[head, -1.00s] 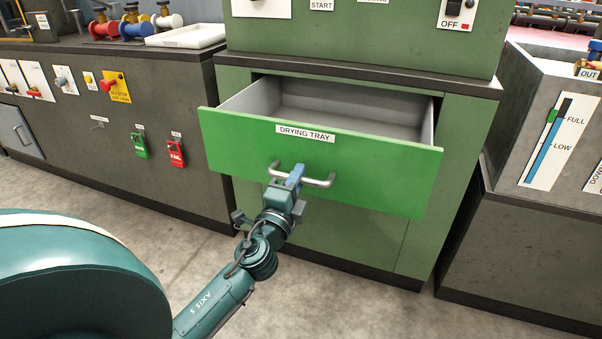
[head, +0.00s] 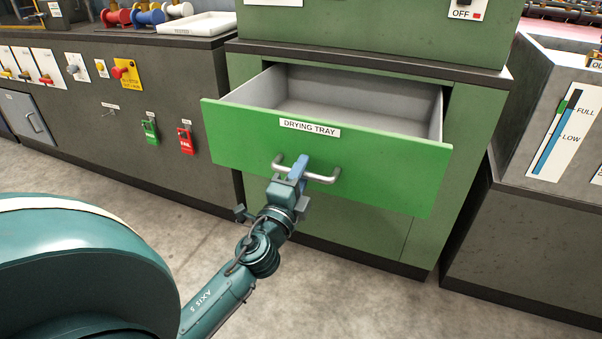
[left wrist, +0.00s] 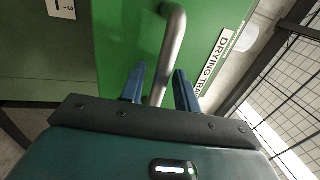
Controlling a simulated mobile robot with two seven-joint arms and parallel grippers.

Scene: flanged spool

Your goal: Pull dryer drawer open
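The green dryer drawer (head: 235,137), labelled DRYING TRAY, stands partly open, and its grey, empty inside shows in the head view. Its curved metal handle (head: 322,178) is on the front. My left gripper (head: 297,168) is at the handle's middle, its blue fingers on either side of the bar. The contact itself is partly hidden. My right gripper is not in view.
The green cabinet (head: 470,130) frames the drawer. A grey bench (head: 60,100) with switches and tags stands left, and another grey unit (head: 520,210) stands right. The concrete floor (head: 340,290) in front is clear. A wire mesh fence (left wrist: 285,80) shows in the left wrist view.

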